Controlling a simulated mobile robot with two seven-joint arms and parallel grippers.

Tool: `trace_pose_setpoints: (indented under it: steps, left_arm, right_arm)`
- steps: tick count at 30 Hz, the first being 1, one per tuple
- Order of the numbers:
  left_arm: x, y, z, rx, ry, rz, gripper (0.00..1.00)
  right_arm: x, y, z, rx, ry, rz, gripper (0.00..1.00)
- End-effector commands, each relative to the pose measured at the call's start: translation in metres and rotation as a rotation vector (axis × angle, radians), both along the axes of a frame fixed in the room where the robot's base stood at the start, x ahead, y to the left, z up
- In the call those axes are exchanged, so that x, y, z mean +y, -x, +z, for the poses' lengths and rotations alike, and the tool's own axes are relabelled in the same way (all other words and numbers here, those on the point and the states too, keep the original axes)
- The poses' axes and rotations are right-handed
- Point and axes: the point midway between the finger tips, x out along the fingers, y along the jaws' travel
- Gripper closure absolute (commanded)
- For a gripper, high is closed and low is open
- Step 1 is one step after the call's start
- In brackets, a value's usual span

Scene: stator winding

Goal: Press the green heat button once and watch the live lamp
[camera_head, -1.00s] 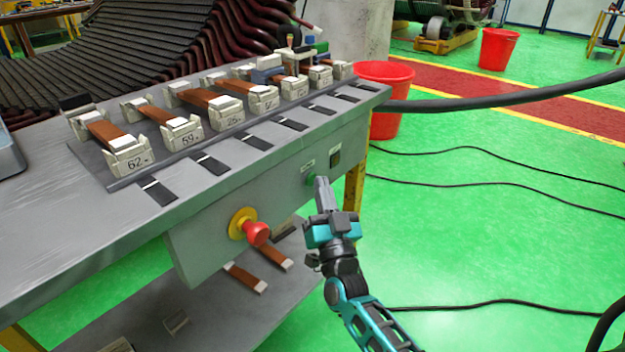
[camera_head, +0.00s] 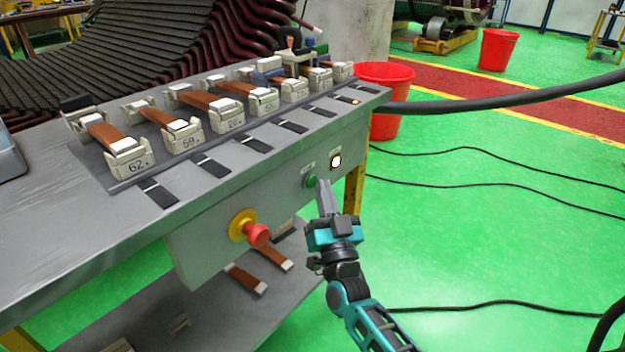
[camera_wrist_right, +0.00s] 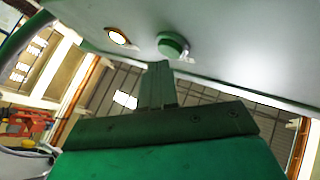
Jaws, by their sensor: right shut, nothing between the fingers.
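The green heat button (camera_head: 311,181) is on the front panel of the grey bench, toward its right end. The live lamp (camera_head: 336,161) is just up and right of it and glows bright white. My right gripper (camera_head: 323,186) is shut and empty, with its tips just in front of and slightly below the button. In the right wrist view the green button (camera_wrist_right: 172,44) stands clear above the shut fingers (camera_wrist_right: 158,66), with a small gap apparent. The lit lamp (camera_wrist_right: 118,36) is left of it there. My left gripper is not in view.
A red emergency knob (camera_head: 257,234) on a yellow base sticks out of the same panel, left of the button. Numbered clamps with copper-brown bars (camera_head: 216,101) line the bench top (camera_head: 60,222). A thick black cable (camera_head: 500,97) and a red bucket (camera_head: 388,125) are at the right.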

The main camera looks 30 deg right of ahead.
Motion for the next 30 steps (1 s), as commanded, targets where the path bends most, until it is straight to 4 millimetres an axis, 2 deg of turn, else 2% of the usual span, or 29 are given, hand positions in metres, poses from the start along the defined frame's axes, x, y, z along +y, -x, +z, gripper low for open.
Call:
trace_pose_setpoints:
  steps: [14, 30]
  left_arm:
    - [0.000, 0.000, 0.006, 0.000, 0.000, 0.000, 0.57]
    - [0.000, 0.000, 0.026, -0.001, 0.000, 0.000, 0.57]
  right_arm:
    - [-0.004, 0.008, 0.001, 0.000, 0.000, 0.000, 1.00]
    - [-0.021, 0.051, 0.001, 0.000, 0.000, 0.000, 1.00]
